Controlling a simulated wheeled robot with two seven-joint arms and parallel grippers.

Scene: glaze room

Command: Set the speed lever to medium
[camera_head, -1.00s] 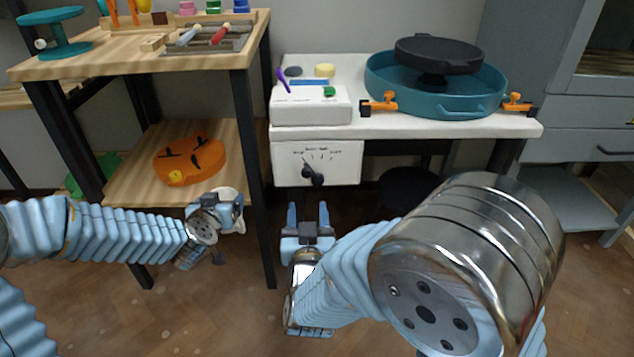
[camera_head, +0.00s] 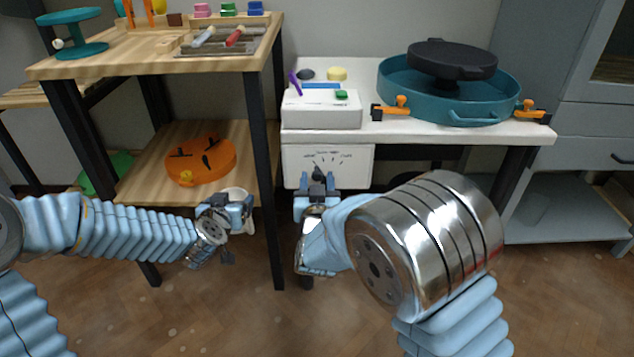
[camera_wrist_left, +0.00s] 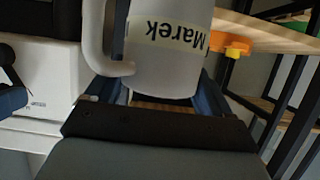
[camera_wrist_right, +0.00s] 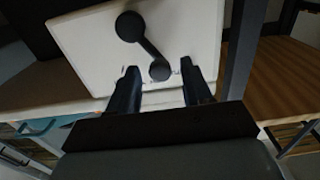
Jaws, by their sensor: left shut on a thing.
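The speed lever (camera_head: 318,172) is a dark lever on the front of a white control box (camera_head: 352,165) under the white table, below a printed dial scale. My right gripper hides part of it in the head view. In the right wrist view the lever runs from a round hub (camera_wrist_right: 130,26) to a round knob (camera_wrist_right: 160,69). My right gripper (camera_head: 318,184) is open, its fingertips on either side of the knob with gaps visible; I cannot tell how deep the knob sits. My left gripper (camera_head: 240,207) is shut on a white mug (camera_wrist_left: 165,65) labelled "Marek".
A teal basin with a dark wheel (camera_head: 450,75) and orange clamps stands on the white table (camera_head: 400,130). A wooden shelf unit (camera_head: 130,65) with dark legs stands to the left, its nearest leg close to the control box. Grey cabinets (camera_head: 590,130) stand right.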

